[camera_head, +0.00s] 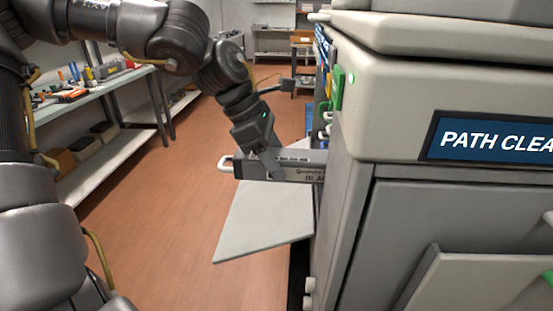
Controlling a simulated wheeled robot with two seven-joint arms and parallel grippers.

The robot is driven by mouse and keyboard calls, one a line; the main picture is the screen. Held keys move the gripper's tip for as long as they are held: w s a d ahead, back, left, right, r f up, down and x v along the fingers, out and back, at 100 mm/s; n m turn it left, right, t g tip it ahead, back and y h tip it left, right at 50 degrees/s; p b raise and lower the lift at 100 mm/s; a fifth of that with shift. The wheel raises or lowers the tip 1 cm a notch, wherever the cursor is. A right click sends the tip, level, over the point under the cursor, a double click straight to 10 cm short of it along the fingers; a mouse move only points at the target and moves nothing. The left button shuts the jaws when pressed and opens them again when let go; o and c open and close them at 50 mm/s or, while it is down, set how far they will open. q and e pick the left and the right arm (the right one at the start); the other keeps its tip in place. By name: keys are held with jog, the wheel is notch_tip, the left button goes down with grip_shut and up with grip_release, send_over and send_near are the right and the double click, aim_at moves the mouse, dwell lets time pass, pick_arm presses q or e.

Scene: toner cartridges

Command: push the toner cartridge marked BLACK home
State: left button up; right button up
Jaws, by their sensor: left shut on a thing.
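The grey toner cartridge (305,171), with dark lettering that reads in part "BLA", sticks out level from the left-hand side of the printer (390,105). Its far end is inside or hidden by the printer's edge. My left gripper (270,165) comes down from above and is shut on the cartridge, near the middle of the part that sticks out. My right gripper is not in view.
A pale door flap (262,225) hangs open below the cartridge. A green latch (338,88) and other handles are above the slot. The printer's sign (495,138) reads "PATH CLEA", cut off. A workbench with tools (88,92) stands left; the floor between is clear.

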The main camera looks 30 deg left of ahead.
aim_at(255, 158)
pick_arm(q)
jog(key=o, duration=1.7)
jog(key=shift+c, duration=0.2)
jog(key=shift+a, duration=0.1)
jog(key=shift+s+a, duration=0.5)
jog(key=shift+a, duration=0.35)
jog(key=shift+s+a, duration=0.5)
jog(key=shift+a, duration=0.35)
